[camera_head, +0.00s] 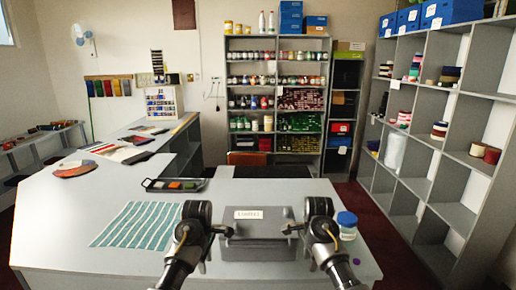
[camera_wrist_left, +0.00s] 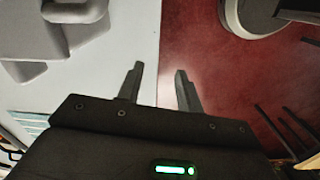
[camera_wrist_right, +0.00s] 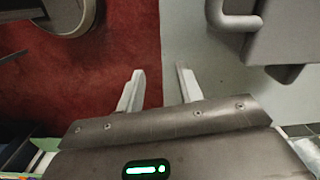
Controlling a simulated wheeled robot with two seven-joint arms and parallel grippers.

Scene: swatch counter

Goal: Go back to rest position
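My left gripper (camera_wrist_left: 158,72) is open and empty in the left wrist view, its two fingers apart above the counter's edge and the red floor. My right gripper (camera_wrist_right: 160,73) is also open and empty in the right wrist view, over the border of floor and counter. In the head view my two arms come in from the bottom, on either side of a grey lidded box (camera_head: 262,228) with a white label. The box shows beside each gripper in the left wrist view (camera_wrist_left: 30,62) and the right wrist view (camera_wrist_right: 290,40), apart from the fingers.
The grey counter (camera_head: 75,215) bears a striped teal cloth (camera_head: 138,226), a dark tray of swatches (camera_head: 175,185) and a blue-lidded jar (camera_head: 347,226) near my right arm. Shelves (camera_head: 440,130) stand at right and back. The counter's left part is mostly clear.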

